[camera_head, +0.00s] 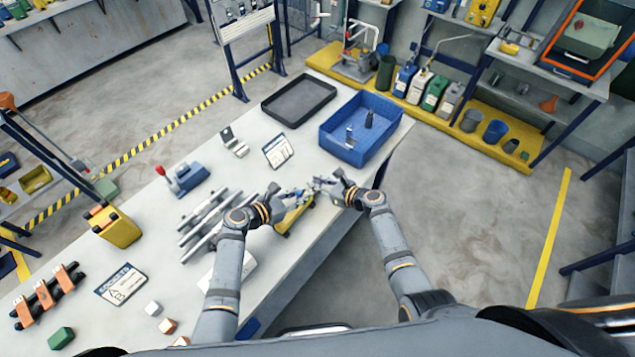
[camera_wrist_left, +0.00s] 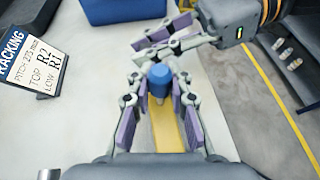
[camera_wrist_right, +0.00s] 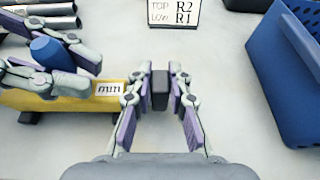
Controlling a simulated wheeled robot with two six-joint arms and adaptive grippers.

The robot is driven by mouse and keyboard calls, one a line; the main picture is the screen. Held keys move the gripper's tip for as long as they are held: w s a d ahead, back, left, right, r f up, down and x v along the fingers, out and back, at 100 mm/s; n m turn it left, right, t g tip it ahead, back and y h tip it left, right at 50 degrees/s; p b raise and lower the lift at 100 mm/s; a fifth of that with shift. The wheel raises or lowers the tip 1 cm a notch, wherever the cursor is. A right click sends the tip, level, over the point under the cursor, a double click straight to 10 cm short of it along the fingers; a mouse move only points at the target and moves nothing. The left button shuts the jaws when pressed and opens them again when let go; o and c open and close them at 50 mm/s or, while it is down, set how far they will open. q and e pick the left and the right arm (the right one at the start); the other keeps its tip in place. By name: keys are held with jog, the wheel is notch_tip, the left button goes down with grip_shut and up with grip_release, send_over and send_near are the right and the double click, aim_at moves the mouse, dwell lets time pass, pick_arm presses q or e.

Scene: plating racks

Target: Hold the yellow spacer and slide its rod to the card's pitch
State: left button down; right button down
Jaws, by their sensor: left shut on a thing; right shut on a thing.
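The yellow spacer (camera_head: 291,220) lies along the table's right edge. Its yellow body (camera_wrist_left: 168,132) and blue knob (camera_wrist_left: 158,76) show in the left wrist view. My left gripper (camera_head: 284,199) is shut on the knob; its fingers (camera_wrist_left: 154,100) stand on either side. The right wrist view shows the yellow body (camera_wrist_right: 55,103) with a white "mm" label; its number is hidden. My right gripper (camera_head: 324,186) is shut on the rod's dark end block (camera_wrist_right: 159,91). The card (camera_head: 278,151) stands behind; in the left wrist view the card (camera_wrist_left: 32,50) appears to read pitch 275 mm, top R2, low R1.
A blue bin (camera_head: 334,138) holding small parts stands beyond my right gripper. A black tray (camera_head: 299,99) lies behind it. Several grey bars (camera_head: 205,212) lie left of my left gripper. A red-handled blue device (camera_head: 183,179) stands farther left. Table surface between card and bars is clear.

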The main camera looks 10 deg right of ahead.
jog(key=w+d, duration=0.5)
jog(key=shift+w+d, duration=0.2)
jog(key=shift+d, duration=0.1)
pick_arm(q)
jog(key=shift+r, duration=0.1)
pick_arm(e)
jog(key=shift+a, duration=0.1)
jog(key=c, duration=1.5)
grip_release()
jog(key=v, duration=1.2)
jog(key=shift+f, duration=0.1)
